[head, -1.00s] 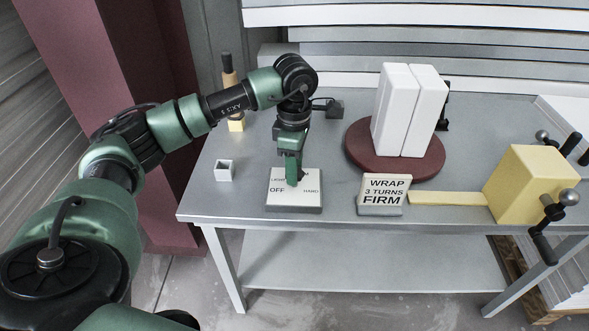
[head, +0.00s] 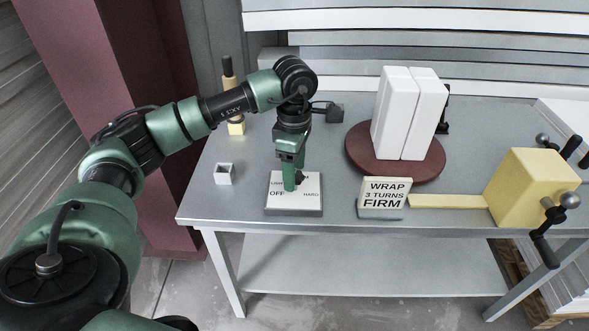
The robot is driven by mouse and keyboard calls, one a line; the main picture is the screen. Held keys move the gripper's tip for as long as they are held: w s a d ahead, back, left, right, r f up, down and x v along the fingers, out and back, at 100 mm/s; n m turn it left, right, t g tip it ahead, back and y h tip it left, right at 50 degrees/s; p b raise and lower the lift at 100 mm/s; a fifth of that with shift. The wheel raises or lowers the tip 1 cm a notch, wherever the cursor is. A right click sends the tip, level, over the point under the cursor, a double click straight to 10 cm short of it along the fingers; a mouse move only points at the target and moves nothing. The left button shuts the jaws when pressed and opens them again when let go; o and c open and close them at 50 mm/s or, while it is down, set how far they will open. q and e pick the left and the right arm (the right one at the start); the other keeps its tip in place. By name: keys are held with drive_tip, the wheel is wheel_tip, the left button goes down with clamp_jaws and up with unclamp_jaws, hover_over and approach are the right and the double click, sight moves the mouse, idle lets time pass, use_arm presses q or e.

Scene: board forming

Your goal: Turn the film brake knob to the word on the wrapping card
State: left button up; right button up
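The film brake plate (head: 294,207) is a white-topped block near the table's front edge. OFF shows at its lower left and HARD at its right. A word at its upper left is partly covered, and an upper right word is mostly hidden. My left gripper (head: 294,182) points down at the middle of the plate, over the knob's place. A dark part shows beside the green finger; the knob is mostly hidden, so its pointing and the grip are unclear. The wrapping card (head: 384,197) reads WRAP 3 TURNS FIRM. My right gripper is not in view.
White boards (head: 408,115) stand on a dark red turntable (head: 365,160) behind the card. A yellow block (head: 530,185) with black handles stands at the right. A small open grey box (head: 225,173) sits left of the plate. The table (head: 340,225) is clear between plate and card.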

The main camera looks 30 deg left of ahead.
use_arm(q)
drive_tip(key=shift+r, duration=3.9)
